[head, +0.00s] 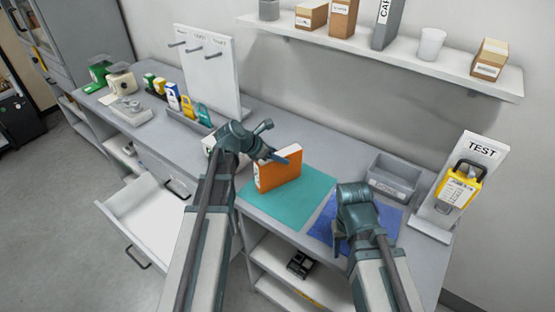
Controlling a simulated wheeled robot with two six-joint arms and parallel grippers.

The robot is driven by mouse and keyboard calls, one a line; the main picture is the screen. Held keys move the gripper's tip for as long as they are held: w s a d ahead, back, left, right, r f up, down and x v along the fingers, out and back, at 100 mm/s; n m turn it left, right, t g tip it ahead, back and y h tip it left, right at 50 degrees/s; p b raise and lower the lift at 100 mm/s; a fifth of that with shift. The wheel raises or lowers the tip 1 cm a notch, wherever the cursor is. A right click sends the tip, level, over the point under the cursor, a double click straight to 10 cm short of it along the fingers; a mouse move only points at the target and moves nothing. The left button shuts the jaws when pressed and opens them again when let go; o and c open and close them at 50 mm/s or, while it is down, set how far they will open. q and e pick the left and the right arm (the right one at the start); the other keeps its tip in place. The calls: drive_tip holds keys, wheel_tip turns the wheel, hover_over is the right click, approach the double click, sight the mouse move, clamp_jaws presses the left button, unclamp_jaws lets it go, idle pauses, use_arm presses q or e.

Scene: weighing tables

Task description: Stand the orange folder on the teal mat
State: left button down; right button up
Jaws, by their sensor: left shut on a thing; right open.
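The orange folder (280,174) stands upright at the back left part of the teal mat (292,207), with its pale edge facing left. I cannot tell whether its base fully touches the mat. My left gripper (284,156) is at the folder's top edge and is shut on it; the fingers partly hide that edge. My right gripper (338,240) is open and empty over the blue mat (388,216), to the right of the teal mat; its fingers are mostly hidden by its own wrist.
A grey bin (394,177) stands behind the blue mat. A TEST stand (473,161) with a yellow device (458,187) is at the right. A pegboard (208,72) stands at the back left. An open drawer (145,215) juts out at the left front. A shelf (390,58) hangs above.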

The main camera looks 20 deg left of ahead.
use_arm(q)
drive_tip(key=shift+d, duration=0.15)
use_arm(e)
drive_tip(key=shift+d, duration=0.1)
use_arm(q)
drive_tip(key=shift+f, duration=0.1)
use_arm(e)
drive_tip(key=shift+f, duration=0.15)
use_arm(q)
drive_tip(key=shift+c, duration=1.6)
unclamp_jaws()
drive_tip(key=shift+s+r, duration=0.1)
drive_tip(key=shift+r, duration=0.35)
use_arm(e)
drive_tip(key=shift+r, duration=0.45)
use_arm(q)
drive_tip(key=p+v, duration=0.7)
drive_tip(key=v, duration=0.3)
drive_tip(key=shift+r+p, duration=0.15)
drive_tip(key=shift+p, duration=0.2)
drive_tip(key=shift+s+a+r+p, duration=0.4)
drive_tip(key=shift+s+a, duration=0.05)
use_arm(e)
wheel_tip(320, 180, up, 8)
